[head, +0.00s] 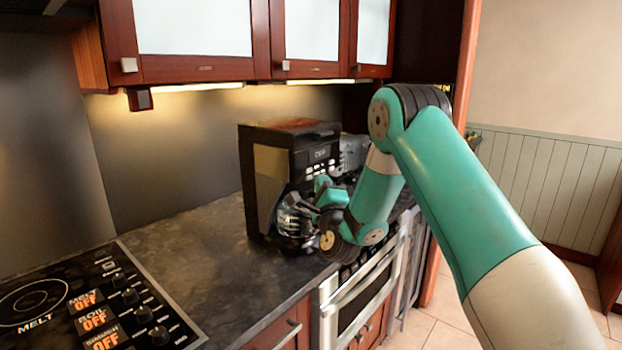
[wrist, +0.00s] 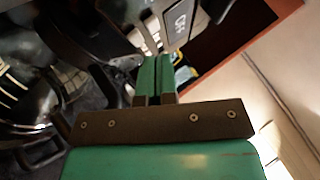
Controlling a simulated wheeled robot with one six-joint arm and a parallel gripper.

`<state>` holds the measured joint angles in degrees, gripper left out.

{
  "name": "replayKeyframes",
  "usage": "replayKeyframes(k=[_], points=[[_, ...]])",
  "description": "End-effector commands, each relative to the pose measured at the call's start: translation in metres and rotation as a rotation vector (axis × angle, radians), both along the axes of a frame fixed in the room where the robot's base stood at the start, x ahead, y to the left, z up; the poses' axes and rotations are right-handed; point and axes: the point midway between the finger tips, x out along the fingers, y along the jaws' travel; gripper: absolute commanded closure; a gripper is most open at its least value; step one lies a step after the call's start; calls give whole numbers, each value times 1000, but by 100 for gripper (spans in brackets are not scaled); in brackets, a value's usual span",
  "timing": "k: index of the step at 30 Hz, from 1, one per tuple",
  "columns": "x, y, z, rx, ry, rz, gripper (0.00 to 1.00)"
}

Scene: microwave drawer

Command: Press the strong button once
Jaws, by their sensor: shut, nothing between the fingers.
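A black coffee machine (head: 272,155) stands on the counter in the head view. Its front panel has a small display and several light buttons (head: 320,168); their labels are too small to read, so I cannot tell which is the strong button. In the wrist view the panel (wrist: 180,22) and part of its buttons (wrist: 150,20) show at the top, tilted. My gripper (wrist: 155,62) is shut and empty, its green fingertips just below the panel in that view. I cannot tell whether they touch it. In the head view my arm partly hides the machine's front.
A glass carafe (head: 293,220) sits in the machine's lower part. A cooktop (head: 95,305) with knobs is at the front left. Cabinets (head: 190,40) hang above. The counter (head: 210,255) between is clear.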

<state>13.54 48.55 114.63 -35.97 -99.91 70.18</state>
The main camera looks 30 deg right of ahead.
Motion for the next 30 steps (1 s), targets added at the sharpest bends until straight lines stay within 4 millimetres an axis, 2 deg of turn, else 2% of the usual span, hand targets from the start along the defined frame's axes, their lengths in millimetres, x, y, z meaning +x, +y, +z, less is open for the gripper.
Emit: replayKeyframes(k=[30], points=[[8, 3, 0, 0, 0, 0, 100]])
